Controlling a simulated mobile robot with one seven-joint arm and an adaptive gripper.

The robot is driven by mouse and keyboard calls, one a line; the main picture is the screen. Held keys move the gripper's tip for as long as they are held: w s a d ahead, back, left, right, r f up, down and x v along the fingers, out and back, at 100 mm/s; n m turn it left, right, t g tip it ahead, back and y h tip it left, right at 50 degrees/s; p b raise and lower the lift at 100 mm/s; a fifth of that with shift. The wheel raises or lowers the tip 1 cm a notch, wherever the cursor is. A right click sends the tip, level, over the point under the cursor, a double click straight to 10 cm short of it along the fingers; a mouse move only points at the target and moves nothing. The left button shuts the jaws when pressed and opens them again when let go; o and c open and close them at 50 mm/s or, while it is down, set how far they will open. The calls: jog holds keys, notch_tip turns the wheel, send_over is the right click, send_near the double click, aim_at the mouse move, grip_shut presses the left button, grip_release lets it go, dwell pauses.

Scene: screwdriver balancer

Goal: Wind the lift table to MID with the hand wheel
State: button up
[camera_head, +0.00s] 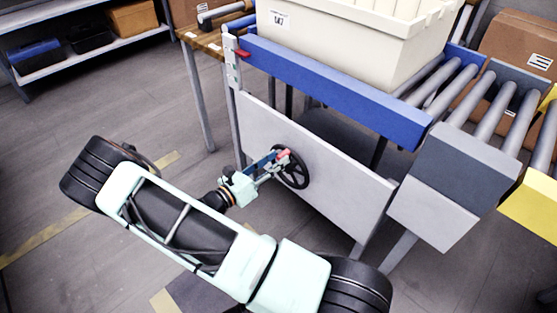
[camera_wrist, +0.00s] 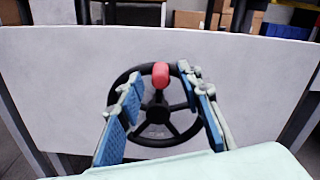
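The black hand wheel (camera_head: 301,180) is mounted on the grey side panel (camera_head: 340,180) of the lift table, which has a blue top rail (camera_head: 330,88). In the wrist view the wheel (camera_wrist: 142,142) shows several spokes and a red knob (camera_wrist: 160,75) at the top of its rim. My gripper (camera_head: 276,158) is at the wheel. Its two blue-padded fingers (camera_wrist: 160,80) are spread, with the red knob between their tips and gaps on both sides. A red pointer (camera_head: 243,53) sits by a pale plate on the left post; its marks are unreadable.
A cream crate (camera_head: 350,45) stands on the lift table. A roller conveyor (camera_head: 490,115) adjoins at right, with a cardboard box (camera_head: 515,50) behind. A wooden table (camera_head: 203,40) is at left. The floor between my arm and the shelf (camera_head: 80,60) is clear.

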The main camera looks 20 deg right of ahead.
jog(key=shift+x, duration=0.8)
jog(key=shift+c, duration=0.6)
grip_shut()
